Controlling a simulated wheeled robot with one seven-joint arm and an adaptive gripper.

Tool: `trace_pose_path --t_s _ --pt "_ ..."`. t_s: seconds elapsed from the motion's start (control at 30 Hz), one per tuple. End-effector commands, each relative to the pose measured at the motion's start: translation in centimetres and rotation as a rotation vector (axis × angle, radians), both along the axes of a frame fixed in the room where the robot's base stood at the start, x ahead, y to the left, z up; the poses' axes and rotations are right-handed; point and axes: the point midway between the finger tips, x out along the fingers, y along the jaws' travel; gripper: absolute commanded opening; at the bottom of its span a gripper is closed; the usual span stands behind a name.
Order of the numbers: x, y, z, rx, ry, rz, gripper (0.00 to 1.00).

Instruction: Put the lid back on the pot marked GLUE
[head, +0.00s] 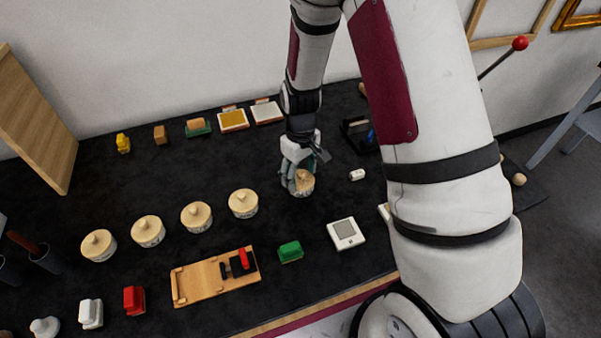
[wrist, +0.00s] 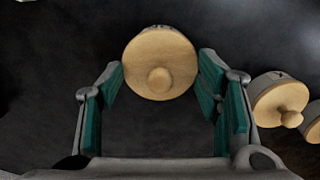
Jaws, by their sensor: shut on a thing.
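My gripper (head: 297,178) reaches down to the right end of the row of pots. In the wrist view, the fingers of my gripper (wrist: 162,72) are shut on the sides of a round pale wooden lid (wrist: 158,62) with a knob in its middle. This lid (head: 305,181) also shows in the head view, beside the fingers. A pale pot wall (head: 302,193) with dark marks shows under it; the marks are too small to read. Whether the lid is seated or just above the pot, I cannot tell.
Several similar lidded pots (head: 243,203) stand in a row to the left. A small white object (head: 357,174) lies to the right. In front are a wooden board (head: 205,283), a green block (head: 290,251) and a white square device (head: 345,233). Dark table is bare around the pot.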

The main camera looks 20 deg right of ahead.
Motion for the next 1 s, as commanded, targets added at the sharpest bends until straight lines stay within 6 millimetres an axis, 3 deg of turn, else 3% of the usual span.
trace_pose_path --t_s 0.47,0.5,0.6,0.83,0.93,1.0 --pt "0.01 0.02 -0.03 0.0 0.0 0.0 0.4" --pt "0.01 0.02 -0.03 0.0 0.0 0.0 0.63" --pt "0.01 0.02 -0.03 0.0 0.0 0.0 0.82" --pt "0.01 0.02 -0.03 0.0 0.0 0.0 0.82" --pt "0.01 0.02 -0.03 0.0 0.0 0.0 1.0" --pt "0.01 0.01 -0.03 0.0 0.0 0.0 1.0"
